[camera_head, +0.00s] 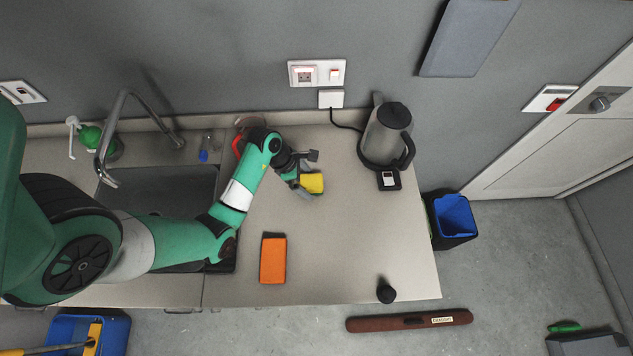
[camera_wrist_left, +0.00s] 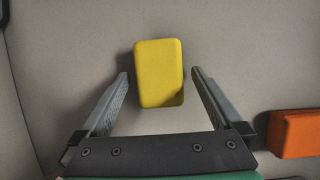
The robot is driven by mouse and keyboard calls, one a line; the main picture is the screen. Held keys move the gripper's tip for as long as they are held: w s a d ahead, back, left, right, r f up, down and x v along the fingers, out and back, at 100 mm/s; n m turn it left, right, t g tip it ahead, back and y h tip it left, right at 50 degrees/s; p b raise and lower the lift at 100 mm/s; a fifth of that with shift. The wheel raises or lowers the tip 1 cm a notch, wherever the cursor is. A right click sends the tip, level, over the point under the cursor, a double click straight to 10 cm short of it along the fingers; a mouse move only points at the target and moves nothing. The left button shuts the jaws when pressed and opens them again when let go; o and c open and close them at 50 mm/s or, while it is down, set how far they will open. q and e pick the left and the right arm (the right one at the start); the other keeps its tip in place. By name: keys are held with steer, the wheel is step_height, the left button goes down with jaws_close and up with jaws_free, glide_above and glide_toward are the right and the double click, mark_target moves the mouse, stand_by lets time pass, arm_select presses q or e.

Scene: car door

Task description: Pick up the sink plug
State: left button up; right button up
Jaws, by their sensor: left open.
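A small black knob-shaped object (camera_head: 386,291), which looks like the sink plug, stands on the counter near its front right edge. My left gripper (camera_head: 308,174) is well behind and to the left of it, open. In the left wrist view a yellow block (camera_wrist_left: 159,72) lies between the open fingers (camera_wrist_left: 160,76) with a gap on both sides. The yellow block (camera_head: 312,183) also shows in the head view, beside the fingers. The black object is not in the left wrist view. My right gripper is not in view.
An orange block (camera_head: 272,260) lies on the counter near the sink (camera_head: 165,190). A kettle (camera_head: 385,135) stands at the back right with a small dark device (camera_head: 389,181) in front. A blue-lined bin (camera_head: 452,216) is beside the counter. The counter's (camera_head: 340,255) front middle is clear.

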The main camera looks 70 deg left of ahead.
arm_select(q)
steer(key=c, duration=1.4)
